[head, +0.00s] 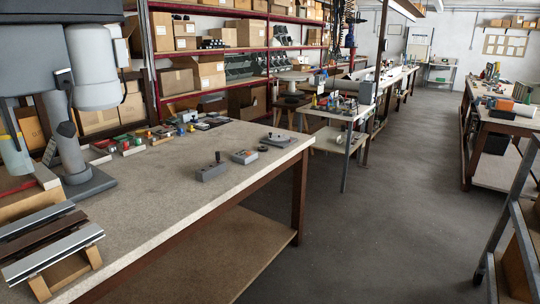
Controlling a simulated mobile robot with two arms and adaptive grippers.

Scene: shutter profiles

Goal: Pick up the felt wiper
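I cannot single out the felt wiper with certainty. A small grey block with a dark upright knob (212,171) sits on the near workbench (185,215), towards its right front edge. To its right lie a small grey and orange box (244,157) and a flat grey piece with a dark knob (278,139), near the bench's far right corner. These are too small to tell their material. Neither of my grippers shows in the head view.
A large grey machine (95,70) stands on the bench's left. Long metal profiles (50,240) lie on a wooden support at front left. Several small coloured parts (130,145) line the back. The bench's middle is clear. Open floor (400,200) lies right.

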